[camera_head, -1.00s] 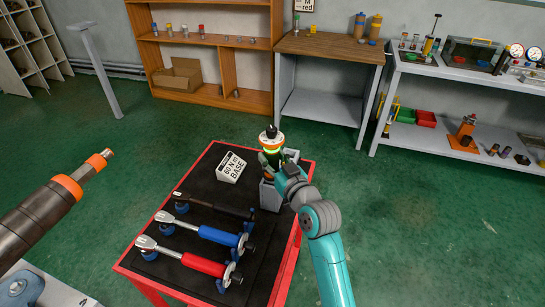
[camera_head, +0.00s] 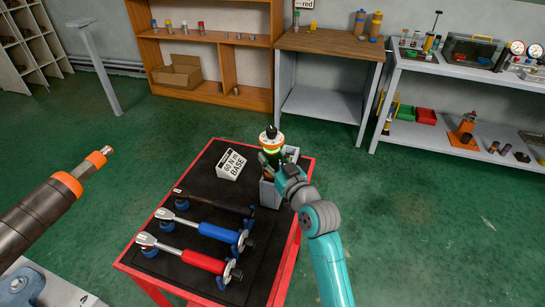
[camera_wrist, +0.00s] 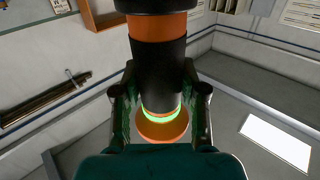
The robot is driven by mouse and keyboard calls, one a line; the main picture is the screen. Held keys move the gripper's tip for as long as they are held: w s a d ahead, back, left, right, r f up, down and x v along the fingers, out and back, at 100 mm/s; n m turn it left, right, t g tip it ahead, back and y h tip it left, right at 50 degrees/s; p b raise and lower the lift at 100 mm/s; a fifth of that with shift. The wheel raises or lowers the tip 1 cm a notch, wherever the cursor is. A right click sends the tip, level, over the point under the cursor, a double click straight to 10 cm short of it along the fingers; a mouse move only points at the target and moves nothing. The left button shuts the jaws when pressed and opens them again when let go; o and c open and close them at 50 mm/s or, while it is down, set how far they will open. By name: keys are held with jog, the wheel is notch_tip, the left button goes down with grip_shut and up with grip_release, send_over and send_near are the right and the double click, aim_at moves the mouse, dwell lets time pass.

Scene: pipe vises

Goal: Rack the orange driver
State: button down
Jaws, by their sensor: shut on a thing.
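The orange driver (camera_head: 271,141) stands upright at the far right corner of the red cart, with a dark tip on top and an orange and pale upper band. In the wrist view the driver (camera_wrist: 158,65) shows a black body, orange bands and a glowing green ring. My gripper (camera_wrist: 160,105) is shut on it, one finger at each side. In the head view my gripper (camera_head: 275,163) is at the grey box (camera_head: 268,195) on the cart. My gripper and arm hide the driver's lower end, so I cannot tell whether it is inside the box.
A white "60 N m BASE" block (camera_head: 231,165) sits left of the box. Black (camera_head: 215,203), blue (camera_head: 218,233) and red (camera_head: 204,262) torque wrenches lie on the cart. A brown cylinder with orange bands (camera_head: 38,212) juts in at left. Green floor is free beyond the cart.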

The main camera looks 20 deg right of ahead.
jog(key=shift+f, duration=0.35)
dwell(0.6)
jog(key=c, duration=0.6)
grip_release()
jog(key=shift+o, duration=0.2)
jog(key=shift+f, duration=0.2)
jog(key=s+d, duration=0.2)
jog(key=s, duration=1)
jog(key=shift+r, duration=0.1)
